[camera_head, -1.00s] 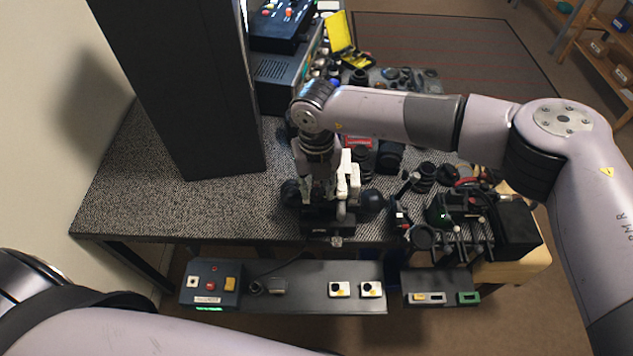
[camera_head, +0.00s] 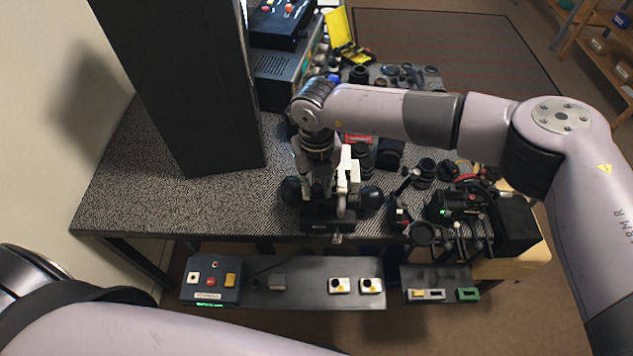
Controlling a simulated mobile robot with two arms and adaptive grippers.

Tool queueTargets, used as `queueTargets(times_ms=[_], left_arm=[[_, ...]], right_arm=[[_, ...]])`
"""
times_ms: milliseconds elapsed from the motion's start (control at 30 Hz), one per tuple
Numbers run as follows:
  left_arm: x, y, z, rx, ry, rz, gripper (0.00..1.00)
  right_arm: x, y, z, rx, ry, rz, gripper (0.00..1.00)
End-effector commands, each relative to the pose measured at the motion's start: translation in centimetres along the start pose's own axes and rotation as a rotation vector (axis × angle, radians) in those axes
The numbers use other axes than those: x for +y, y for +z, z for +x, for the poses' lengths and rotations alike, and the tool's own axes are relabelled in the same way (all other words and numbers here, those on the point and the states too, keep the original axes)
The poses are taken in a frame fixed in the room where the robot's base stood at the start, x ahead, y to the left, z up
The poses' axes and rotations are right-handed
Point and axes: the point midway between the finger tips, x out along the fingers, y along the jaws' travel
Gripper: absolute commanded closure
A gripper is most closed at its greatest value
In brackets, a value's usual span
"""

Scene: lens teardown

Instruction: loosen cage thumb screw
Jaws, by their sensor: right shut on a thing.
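My right gripper (camera_head: 325,205) points down over the front edge of the table, shut on a part of the dark device below it. The device (camera_head: 318,222) is a black block with dark rounded ends on both sides, and a small light metal knob (camera_head: 337,238) sticks out at its front. I take this for the cage with its thumb screw, but the part between the fingers is hidden by the gripper. My left arm crosses the bottom left of the head view; its gripper is out of view.
A tall dark column (camera_head: 190,90) stands on the table (camera_head: 150,205) at left. Several black lens parts and stands crowd the right side. A grey shelf with a control box (camera_head: 211,281) sits below the front edge. The table's left part is clear.

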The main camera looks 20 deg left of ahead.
Motion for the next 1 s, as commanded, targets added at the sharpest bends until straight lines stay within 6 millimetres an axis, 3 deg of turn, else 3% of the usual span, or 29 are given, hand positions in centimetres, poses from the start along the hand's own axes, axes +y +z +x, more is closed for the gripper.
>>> queueTargets(times_ms=[267,1000], left_arm=[[0.0,0.2,2.1,0.000,0.000,0.000,1.00],[0.2,1.2,13.9,0.000,0.000,0.000,1.00]], right_arm=[[0.0,0.1,0.4,-0.003,0.000,-0.075,1.00],[0.0,0.1,0.5,-0.005,-0.002,-0.723,1.00]])
